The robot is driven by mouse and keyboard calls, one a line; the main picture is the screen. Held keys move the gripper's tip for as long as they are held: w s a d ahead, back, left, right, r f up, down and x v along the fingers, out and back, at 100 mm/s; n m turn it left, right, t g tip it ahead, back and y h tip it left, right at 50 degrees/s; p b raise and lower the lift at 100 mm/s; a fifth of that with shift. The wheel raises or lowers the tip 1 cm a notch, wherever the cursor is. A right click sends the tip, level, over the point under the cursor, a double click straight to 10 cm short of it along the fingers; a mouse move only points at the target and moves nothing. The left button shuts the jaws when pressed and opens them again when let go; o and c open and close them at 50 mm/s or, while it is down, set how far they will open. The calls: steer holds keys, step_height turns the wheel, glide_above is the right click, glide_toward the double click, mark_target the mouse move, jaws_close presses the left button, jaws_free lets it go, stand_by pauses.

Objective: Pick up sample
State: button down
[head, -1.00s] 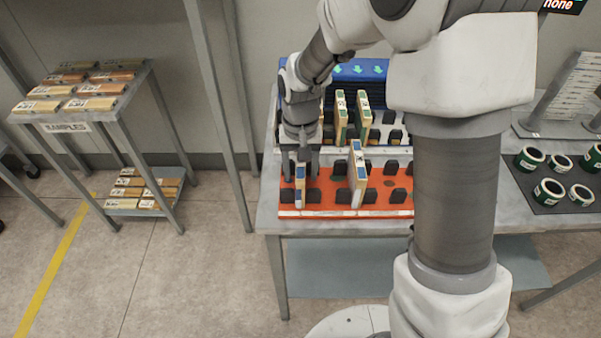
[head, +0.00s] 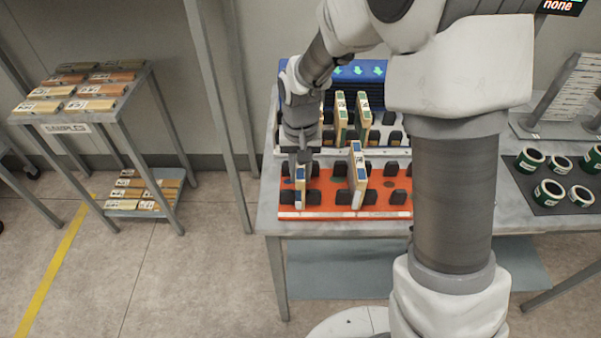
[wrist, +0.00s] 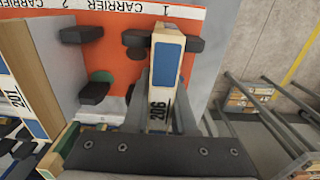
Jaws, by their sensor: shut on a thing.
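A wooden sample block (wrist: 166,65) with a blue end patch and the number 206 stands upright at the end of the orange carrier rack (wrist: 120,70). My gripper (wrist: 160,105) is shut on it, with one finger on each side. In the head view the same sample (head: 300,187) shows below my gripper (head: 299,162), which hides its upper part. The orange rack (head: 328,211) lies at the front of the table. A second sample (head: 357,176) stands in it to the right; it also shows in the wrist view (wrist: 22,85), numbered 201.
A white rack with green-edged samples (head: 341,118) stands behind the orange one, with a blue rack (head: 350,72) further back. Green tape rolls (head: 549,193) lie on a dark mat at the right. A shelf of flat samples (head: 88,104) stands at the left, across open floor.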

step_height(320, 180, up, 10)
steer(key=shift+p, duration=0.4)
step_height(320, 180, up, 4)
steer(key=p, duration=0.3)
steer(key=shift+f, duration=0.3)
